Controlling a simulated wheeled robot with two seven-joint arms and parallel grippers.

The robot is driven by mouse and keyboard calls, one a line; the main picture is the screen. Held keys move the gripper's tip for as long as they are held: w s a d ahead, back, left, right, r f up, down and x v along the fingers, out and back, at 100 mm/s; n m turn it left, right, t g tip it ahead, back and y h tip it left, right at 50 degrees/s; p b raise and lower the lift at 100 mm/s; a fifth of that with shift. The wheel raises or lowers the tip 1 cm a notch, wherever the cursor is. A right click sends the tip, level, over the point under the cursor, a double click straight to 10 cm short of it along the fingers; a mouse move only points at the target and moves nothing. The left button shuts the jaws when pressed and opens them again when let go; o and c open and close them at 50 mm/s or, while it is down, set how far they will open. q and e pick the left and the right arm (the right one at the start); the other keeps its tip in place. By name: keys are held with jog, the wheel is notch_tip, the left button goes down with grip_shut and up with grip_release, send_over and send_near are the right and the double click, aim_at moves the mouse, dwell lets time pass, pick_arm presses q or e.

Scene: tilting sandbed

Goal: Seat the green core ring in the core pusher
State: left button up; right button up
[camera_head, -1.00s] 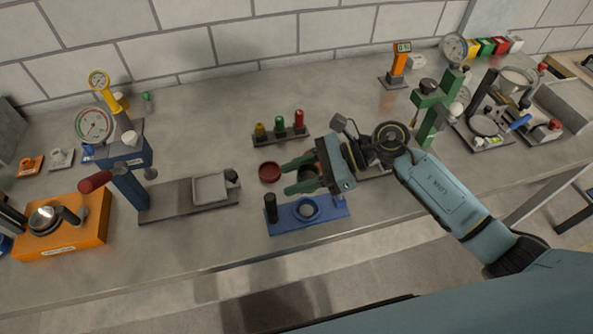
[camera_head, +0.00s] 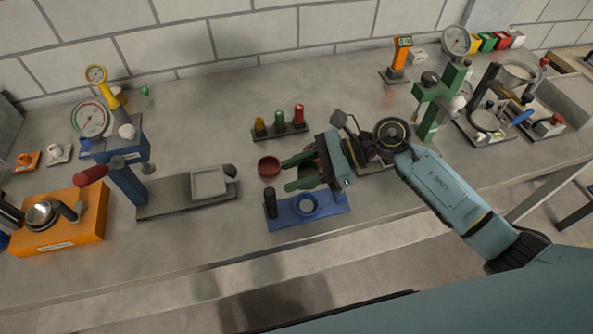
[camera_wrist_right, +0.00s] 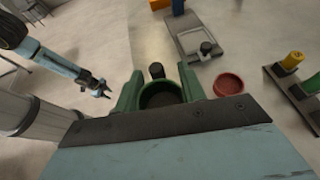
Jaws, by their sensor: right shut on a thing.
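My right gripper (camera_head: 286,173) has green fingers shut on the green core ring (camera_wrist_right: 161,95). The ring shows between the fingers in the right wrist view; in the head view the fingers largely hide it. The gripper is over the back edge of a blue base, which I take for the core pusher (camera_head: 330,206).
A red dish-like ring (camera_head: 269,166) lies just left of the fingers. A rack with yellow, green and red pegs (camera_head: 280,131) stands behind. A grey plate fixture (camera_head: 165,200) is to the left and a green press (camera_head: 435,105) to the right. The bench front is clear.

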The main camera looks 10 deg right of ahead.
jog(key=shift+f+b, duration=1.6)
dwell(0.9)
jog(key=o, duration=1.1)
jog(key=shift+d, duration=0.15)
jog(key=b+v, duration=0.2)
jog(key=v, duration=1.1)
jog(key=shift+r+b, duration=0.2)
jog(key=shift+b, duration=0.15)
